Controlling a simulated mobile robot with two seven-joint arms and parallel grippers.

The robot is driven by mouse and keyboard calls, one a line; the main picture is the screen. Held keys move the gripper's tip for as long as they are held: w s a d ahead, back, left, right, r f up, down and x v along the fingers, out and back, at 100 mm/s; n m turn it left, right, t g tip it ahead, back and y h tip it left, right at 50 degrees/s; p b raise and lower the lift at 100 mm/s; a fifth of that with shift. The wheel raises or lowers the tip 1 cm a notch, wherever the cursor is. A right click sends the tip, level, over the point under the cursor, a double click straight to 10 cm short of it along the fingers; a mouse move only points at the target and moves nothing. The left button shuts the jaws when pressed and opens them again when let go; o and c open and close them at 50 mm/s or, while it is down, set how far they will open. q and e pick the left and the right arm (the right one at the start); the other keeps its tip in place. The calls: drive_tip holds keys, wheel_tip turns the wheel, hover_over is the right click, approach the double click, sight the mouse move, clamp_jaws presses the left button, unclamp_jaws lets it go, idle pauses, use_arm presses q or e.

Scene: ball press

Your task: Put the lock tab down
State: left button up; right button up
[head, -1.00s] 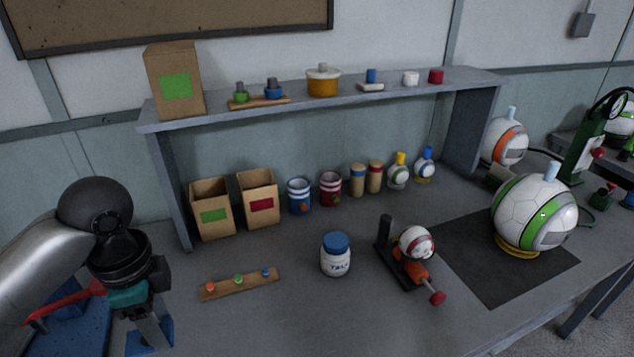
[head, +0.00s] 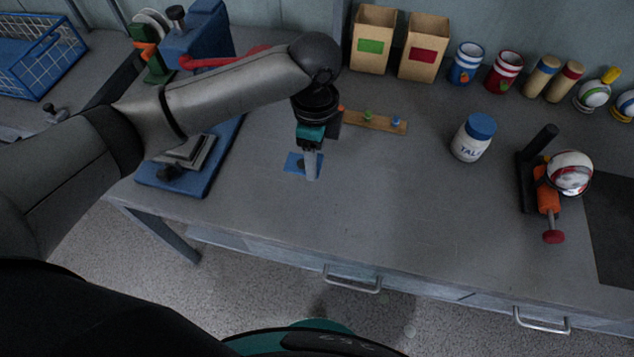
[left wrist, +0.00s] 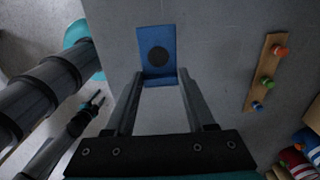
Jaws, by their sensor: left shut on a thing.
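The lock tab looks like a small blue plate with a dark round spot. In the head view the lock tab (head: 292,162) is at the fingertips of my left gripper (head: 309,172), over the left part of the bench. In the left wrist view the tab (left wrist: 157,29) is at the fingertips of the gripper (left wrist: 160,84), which is shut on its near edge. The fingers hide part of the tab in the head view. The tab is low over the bench; I cannot tell whether it touches. My right gripper is not clearly seen.
A wooden strip with coloured pegs (head: 385,124) lies behind and right. A blue base (head: 160,183) with grey parts is to the left. A talc jar (head: 473,138) and two cardboard boxes stand further off. Bench (head: 390,195) in front and right is clear.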

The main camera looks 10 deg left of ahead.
use_arm(q)
hover_over(316, 192)
wheel_tip(316, 192, down, 5)
drive_tip(key=shift+f+b, duration=0.15)
drive_tip(key=shift+b, duration=0.3)
drive_tip(key=shift+f+b, duration=0.55)
drive_tip(key=shift+f, duration=1.5)
drive_tip(key=shift+f, duration=0.1)
drive_tip(key=o, duration=1.3)
wheel_tip(316, 192, up, 12)
drive_tip(key=p, duration=0.3)
